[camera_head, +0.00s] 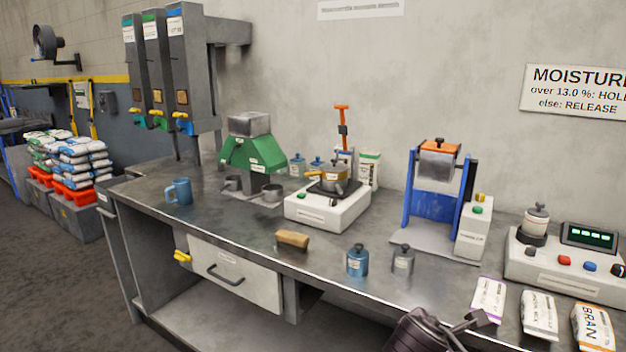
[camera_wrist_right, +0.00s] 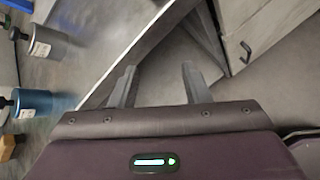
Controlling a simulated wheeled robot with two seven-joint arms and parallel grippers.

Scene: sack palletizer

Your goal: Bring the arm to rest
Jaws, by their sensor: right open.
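My right gripper (camera_head: 468,328) shows at the bottom edge of the head view, dark purple-grey, by the front edge of the steel bench (camera_head: 345,298). In the right wrist view its two fingers (camera_wrist_right: 158,72) are apart with nothing between them. They sit over the space in front of the bench edge. A blue lidded jar (camera_head: 357,260) and a grey lidded jar (camera_head: 403,259) stand on the bench near that edge, apart from the gripper; both also show at the left of the right wrist view. My left gripper is not in view.
Sample packets, including a bran packet (camera_head: 592,326), lie right of the gripper. A wooden-backed brush (camera_head: 292,239) lies near the front edge. A blue-framed device (camera_head: 433,190), a white scale-like unit (camera_head: 327,210) and a moisture meter (camera_head: 565,262) stand behind. Open floor lies left.

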